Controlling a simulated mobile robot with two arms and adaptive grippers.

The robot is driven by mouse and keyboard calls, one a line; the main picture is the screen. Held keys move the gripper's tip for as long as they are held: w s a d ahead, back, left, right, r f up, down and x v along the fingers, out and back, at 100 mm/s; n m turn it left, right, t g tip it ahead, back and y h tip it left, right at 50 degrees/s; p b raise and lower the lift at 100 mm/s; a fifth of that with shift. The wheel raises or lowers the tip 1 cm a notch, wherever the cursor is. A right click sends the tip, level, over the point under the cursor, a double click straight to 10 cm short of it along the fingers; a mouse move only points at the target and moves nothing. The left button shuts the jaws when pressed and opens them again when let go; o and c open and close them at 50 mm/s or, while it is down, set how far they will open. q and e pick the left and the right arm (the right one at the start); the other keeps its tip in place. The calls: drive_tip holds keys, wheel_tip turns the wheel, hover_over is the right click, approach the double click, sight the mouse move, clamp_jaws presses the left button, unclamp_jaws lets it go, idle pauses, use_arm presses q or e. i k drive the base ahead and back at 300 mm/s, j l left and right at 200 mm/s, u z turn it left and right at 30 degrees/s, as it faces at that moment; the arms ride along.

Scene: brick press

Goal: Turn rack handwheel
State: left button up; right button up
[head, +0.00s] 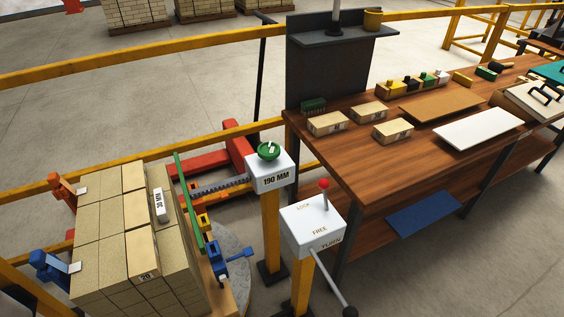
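A small green handwheel (269,151) sits on top of a white box (270,175) labelled "190 MM", which stands on a yellow post (271,225). A dark toothed rack (220,188) lies to the left of this post, beside a red frame (205,162). No gripper shows in the head view, so neither hand is seen near the handwheel.
A second white box (312,228) marked LOCK, FREE and TURN carries a red-knobbed lever (324,190) and a long bar (330,282). A brick stack (135,215) with blue and orange clamps is left. A wooden bench (375,165) stands right; yellow rails (130,62) run behind.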

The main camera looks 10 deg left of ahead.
sight(268, 152)
drive_tip(key=i+l+u, duration=0.15)
drive_tip(key=u, duration=0.35)
drive_tip(key=l+u, duration=0.45)
drive_tip(key=i+l+u, duration=0.25)
drive_tip(key=l, duration=1.15)
drive_tip(key=l+u, duration=0.2)
drive_tip(key=l, duration=1.2)
